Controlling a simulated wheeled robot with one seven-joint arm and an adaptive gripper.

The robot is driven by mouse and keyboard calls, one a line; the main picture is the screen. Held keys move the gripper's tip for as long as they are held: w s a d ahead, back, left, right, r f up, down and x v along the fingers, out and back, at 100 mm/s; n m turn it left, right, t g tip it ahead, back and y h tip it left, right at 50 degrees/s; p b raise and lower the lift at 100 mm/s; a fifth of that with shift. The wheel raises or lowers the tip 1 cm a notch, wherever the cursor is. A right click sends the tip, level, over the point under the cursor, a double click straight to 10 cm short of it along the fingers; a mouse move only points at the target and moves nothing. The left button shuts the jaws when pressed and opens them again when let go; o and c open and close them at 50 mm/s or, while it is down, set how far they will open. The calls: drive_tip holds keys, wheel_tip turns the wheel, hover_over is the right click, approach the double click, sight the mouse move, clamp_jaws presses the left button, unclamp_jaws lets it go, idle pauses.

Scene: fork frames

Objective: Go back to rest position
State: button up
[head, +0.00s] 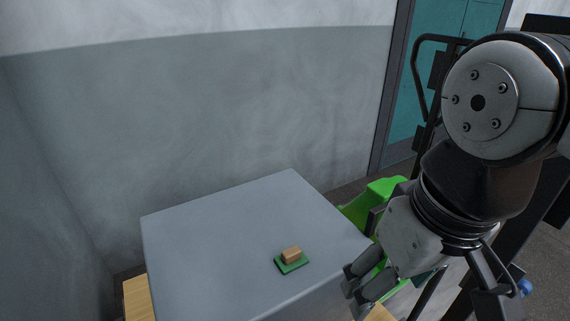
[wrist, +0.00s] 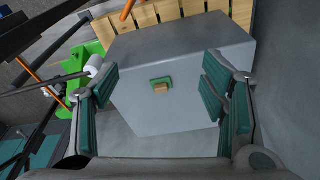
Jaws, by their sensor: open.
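My gripper (head: 357,290) is at the right edge of a large grey box in the head view, to the right of a small brown block. In the wrist view my gripper (wrist: 163,95) has its two teal-padded fingers spread wide with nothing between them. The brown block (head: 291,255) lies on a small green plate (head: 281,268) on top of the grey box (head: 215,245). The block (wrist: 161,88) and the green plate (wrist: 153,81) also show in the wrist view, beyond the fingers and apart from them.
A bright green bin (head: 385,188) stands behind and right of the box, partly hidden by my arm. Wooden slats (head: 137,298) show under the box. Grey walls (head: 220,110) close off the back and left. A teal door (head: 405,95) is at the back right.

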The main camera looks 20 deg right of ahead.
drive_tip(key=shift+s, duration=0.3)
